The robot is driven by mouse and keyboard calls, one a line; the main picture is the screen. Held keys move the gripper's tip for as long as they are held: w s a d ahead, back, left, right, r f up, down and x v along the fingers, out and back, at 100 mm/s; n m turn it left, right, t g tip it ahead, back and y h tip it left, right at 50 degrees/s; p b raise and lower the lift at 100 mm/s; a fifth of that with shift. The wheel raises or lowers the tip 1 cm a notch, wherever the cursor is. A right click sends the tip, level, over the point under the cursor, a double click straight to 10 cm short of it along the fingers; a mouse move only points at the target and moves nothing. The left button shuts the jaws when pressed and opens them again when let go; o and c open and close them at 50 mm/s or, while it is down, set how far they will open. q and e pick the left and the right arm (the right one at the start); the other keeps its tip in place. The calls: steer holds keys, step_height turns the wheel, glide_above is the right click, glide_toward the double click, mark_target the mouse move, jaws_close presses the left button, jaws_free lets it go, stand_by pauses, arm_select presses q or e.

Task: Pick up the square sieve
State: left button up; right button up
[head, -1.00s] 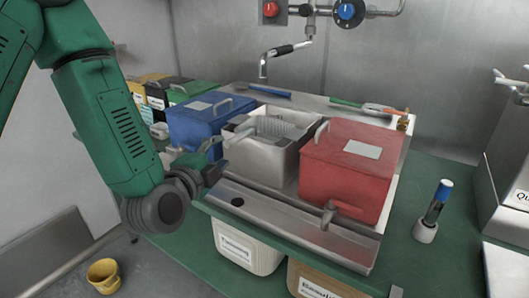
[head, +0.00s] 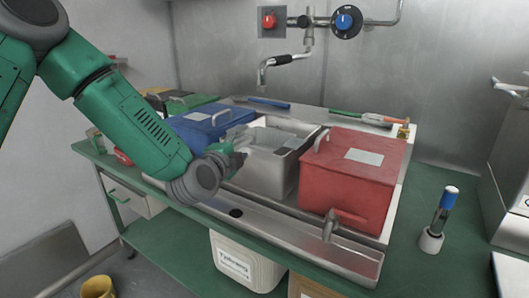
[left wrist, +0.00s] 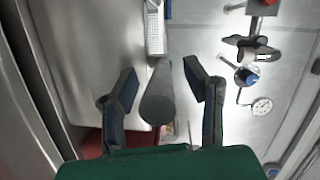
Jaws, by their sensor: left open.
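In the left wrist view, a dark grey rounded handle (left wrist: 157,98) lies between the two spread fingers, with a gap on each side. Beyond it is a pale perforated piece (left wrist: 155,30), which looks like part of the square sieve. In the head view, the sieve is hard to make out behind the gripper. My right gripper is not in view.
The blue box (head: 200,122) with a handle is left of the basin; the red lidded box (head: 355,165) is right of it. A blue-topped cylinder (head: 442,215) stands on the green table at right. A wall faucet (head: 285,62) hangs behind.

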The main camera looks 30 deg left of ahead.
arm_select(q)
steer(key=shift+a, duration=0.15)
steer(key=shift+a, duration=0.2)
jaws_close()
